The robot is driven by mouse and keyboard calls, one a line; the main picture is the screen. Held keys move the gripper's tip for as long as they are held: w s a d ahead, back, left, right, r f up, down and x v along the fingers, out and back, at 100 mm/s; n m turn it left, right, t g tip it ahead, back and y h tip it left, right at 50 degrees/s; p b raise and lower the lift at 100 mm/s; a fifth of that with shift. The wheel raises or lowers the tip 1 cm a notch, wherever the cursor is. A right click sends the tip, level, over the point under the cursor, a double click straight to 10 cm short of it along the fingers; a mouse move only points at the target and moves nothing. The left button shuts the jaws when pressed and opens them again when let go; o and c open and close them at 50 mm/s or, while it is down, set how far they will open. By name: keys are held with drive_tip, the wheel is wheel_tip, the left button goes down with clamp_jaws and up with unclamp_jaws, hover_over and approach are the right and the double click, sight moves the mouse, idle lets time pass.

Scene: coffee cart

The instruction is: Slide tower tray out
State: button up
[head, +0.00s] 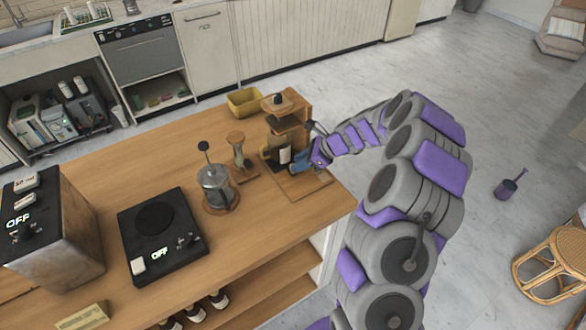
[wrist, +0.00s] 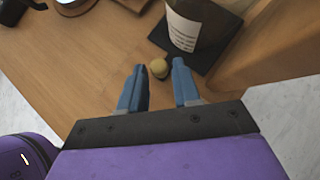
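The wooden tower (head: 287,121) stands near the right end of the table. Its dark tray (wrist: 207,60) carries a dark container with a white label (wrist: 187,32); the container also shows in the head view (head: 285,155). A small round tan knob (wrist: 158,68) is at the tray's near edge. My gripper (wrist: 158,66) is open, its two blue fingertips on either side of the knob, with a visible gap on each side. In the head view my gripper (head: 300,164) is at the tower's front, above its wooden base (head: 307,187).
A French press (head: 215,185) and a wooden hourglass-shaped stand (head: 238,155) are left of the tower. A yellow bin (head: 244,102) is behind. A black hot plate (head: 160,240) and a boxy machine (head: 50,230) are farther left. The table's right edge is close to the tower.

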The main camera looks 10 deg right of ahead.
drive_tip(key=shift+b+x, duration=0.35)
drive_tip(key=shift+x, duration=1.35)
drive_tip(key=shift+c, duration=0.5)
clamp_jaws()
